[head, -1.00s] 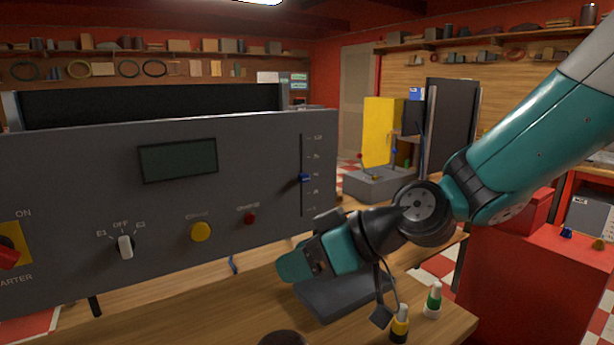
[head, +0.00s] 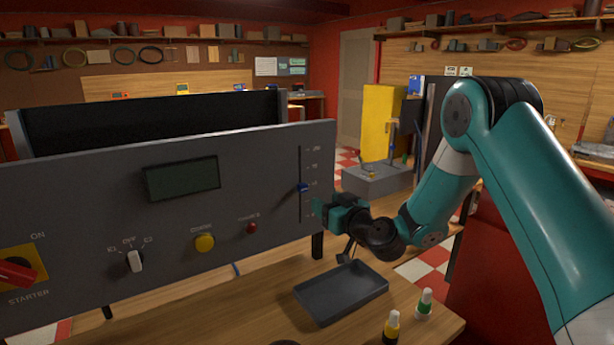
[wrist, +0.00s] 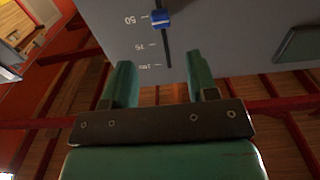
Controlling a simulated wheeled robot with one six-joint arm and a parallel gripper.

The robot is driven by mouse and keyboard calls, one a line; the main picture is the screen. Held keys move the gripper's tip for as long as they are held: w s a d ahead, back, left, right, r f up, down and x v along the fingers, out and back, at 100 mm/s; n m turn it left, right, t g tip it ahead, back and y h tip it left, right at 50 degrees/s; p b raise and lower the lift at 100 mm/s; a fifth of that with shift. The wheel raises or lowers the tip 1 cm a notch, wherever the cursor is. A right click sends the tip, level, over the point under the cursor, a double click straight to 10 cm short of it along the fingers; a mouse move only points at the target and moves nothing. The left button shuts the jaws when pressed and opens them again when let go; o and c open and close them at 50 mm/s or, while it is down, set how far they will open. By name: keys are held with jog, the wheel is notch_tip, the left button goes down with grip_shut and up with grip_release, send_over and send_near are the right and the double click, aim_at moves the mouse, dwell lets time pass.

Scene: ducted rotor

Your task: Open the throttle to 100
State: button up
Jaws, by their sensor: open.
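The throttle is a blue slider knob (head: 303,187) in a vertical slot on the grey control panel (head: 80,215). In the wrist view the knob (wrist: 161,18) stands at about the 50 mark. The 75 and 100 marks lie nearer my gripper in that view. My gripper (head: 318,212) is just right of the slot's lower part in the head view, partly hidden by its own wrist. In the wrist view its two green fingers (wrist: 161,66) are open and empty. The knob is beyond the fingertips, sideways between them, and not gripped.
The panel also carries a dark display (head: 182,179), a red starter switch (head: 18,272), a white selector (head: 134,261), a yellow button (head: 204,243) and a red button (head: 251,227). A grey tray (head: 342,292) and two small bottles (head: 391,328) (head: 424,303) are on the bench below.

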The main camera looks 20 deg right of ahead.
aim_at(305, 189)
jog(key=p+x, duration=0.5)
jog(key=x, duration=0.3)
jog(key=shift+w+a, duration=0.15)
jog(key=shift+w, duration=0.15)
jog(key=shift+w+a+f, duration=0.1)
jog(key=shift+w, duration=0.3)
